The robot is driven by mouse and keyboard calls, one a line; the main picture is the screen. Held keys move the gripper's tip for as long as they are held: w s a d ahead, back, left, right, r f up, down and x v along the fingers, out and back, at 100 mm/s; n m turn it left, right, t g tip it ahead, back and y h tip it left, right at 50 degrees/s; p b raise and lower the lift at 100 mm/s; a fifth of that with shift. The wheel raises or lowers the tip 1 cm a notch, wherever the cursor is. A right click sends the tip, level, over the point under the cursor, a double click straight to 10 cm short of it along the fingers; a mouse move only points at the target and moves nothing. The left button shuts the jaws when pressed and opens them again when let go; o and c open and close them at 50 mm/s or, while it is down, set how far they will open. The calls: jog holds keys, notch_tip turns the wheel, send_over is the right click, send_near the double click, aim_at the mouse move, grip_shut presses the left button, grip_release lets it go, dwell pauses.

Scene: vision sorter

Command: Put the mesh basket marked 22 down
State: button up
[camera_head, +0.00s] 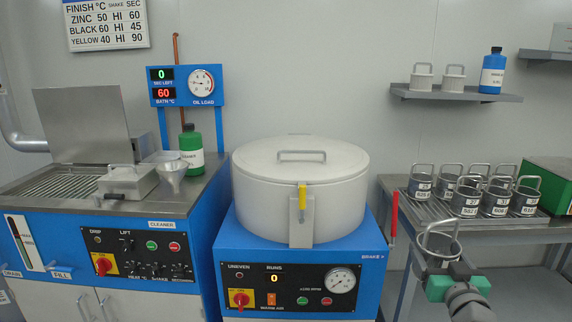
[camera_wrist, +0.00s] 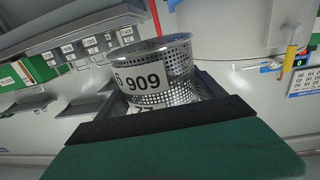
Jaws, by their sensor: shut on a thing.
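My gripper (camera_head: 446,268) is shut on a mesh basket (camera_head: 440,243), which it holds in front of the right-hand bench. In the wrist view the perforated metal basket (camera_wrist: 180,62) sits between the dark jaws of my gripper (camera_wrist: 155,112). A white label on it reads 909, and a second marking below is mostly hidden by the jaw, so I cannot read it surely. The basket's lower part is also hidden. In the head view it looks clear of the bench, with its handle loop upward.
Several labelled baskets (camera_head: 468,200) stand on the slatted bench (camera_head: 410,205) at right, beside a green box (camera_head: 552,182). A lidded white drum machine (camera_head: 300,190) with a red brake lever (camera_head: 394,215) is in the middle. A cleaner station (camera_head: 125,235) is at left.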

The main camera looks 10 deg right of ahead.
jog(key=w+a+f+n+y, duration=0.1)
jog(key=w+a+n+y, duration=0.15)
jog(key=a, duration=0.75)
jog(key=w+a+n+y, duration=0.15)
jog(key=a+y, duration=0.25)
jog(key=a, duration=0.5)
jog(key=w+a+f+n+y, duration=0.1)
jog(key=a+n+y, duration=0.25)
jog(key=a, duration=0.65)
notch_tip(320, 180, up, 11)
jog(key=s+m+h+p, duration=0.2)
jog(key=m+h+p, duration=0.2)
jog(key=p, duration=1.5)
jog(key=shift+s+t+h+p, duration=0.3)
jog(key=shift+t+h, duration=0.1)
jog(key=shift+a, duration=0.1)
